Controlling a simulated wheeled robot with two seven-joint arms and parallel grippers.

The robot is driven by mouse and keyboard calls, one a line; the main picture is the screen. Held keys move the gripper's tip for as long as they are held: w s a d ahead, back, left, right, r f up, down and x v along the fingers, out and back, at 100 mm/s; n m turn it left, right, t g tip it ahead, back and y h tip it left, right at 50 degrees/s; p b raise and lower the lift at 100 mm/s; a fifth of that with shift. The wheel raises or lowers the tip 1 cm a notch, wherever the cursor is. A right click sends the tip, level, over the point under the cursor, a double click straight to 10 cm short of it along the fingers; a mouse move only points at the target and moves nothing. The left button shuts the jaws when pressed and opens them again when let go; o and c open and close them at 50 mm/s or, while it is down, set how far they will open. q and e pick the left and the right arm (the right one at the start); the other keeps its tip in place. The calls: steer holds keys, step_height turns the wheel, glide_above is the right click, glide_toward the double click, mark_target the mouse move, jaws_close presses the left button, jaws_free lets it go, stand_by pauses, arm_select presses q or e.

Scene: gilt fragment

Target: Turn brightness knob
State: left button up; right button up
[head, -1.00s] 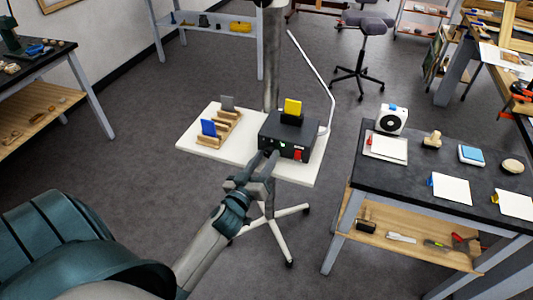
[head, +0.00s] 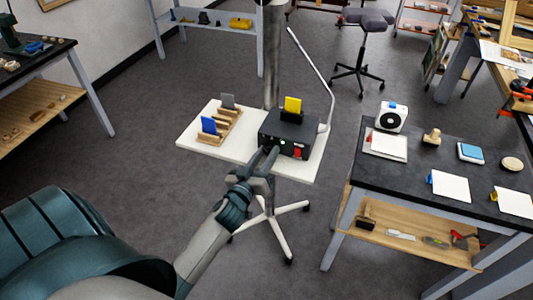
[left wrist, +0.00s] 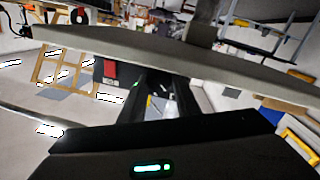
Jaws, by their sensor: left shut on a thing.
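A black control box (head: 291,125) sits on a white stand top (head: 200,140), with a red switch (head: 297,153) at the right of its front face and a small green light (head: 282,142). My left gripper (head: 269,152) reaches up to the left part of that front face. It is shut on the brightness knob there, which its fingers hide. In the left wrist view my dark fingers (left wrist: 155,98) extend to the box, with the red switch (left wrist: 110,69) to their left. My right gripper is not in view.
A dark worktable (head: 400,170) with several items stands to the right. Open floor lies around the stand.

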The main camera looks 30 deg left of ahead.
arm_select(q)
steer(key=shift+r+m+p, duration=0.15)
steer(key=shift+m+p, duration=0.4)
steer(key=shift+m, duration=0.45)
steer(key=m+p, duration=0.1)
steer(key=m, duration=0.2)
steer(key=shift+d, duration=0.1)
steer(key=m+p, duration=0.1)
steer(key=m, duration=0.2)
steer(key=shift+g, duration=0.3)
steer(key=shift+m+y, duration=0.3)
steer(key=shift+m, duration=0.2)
steer(key=shift+d, duration=0.1)
steer(key=o, duration=0.8)
steer(key=shift+c, duration=0.2)
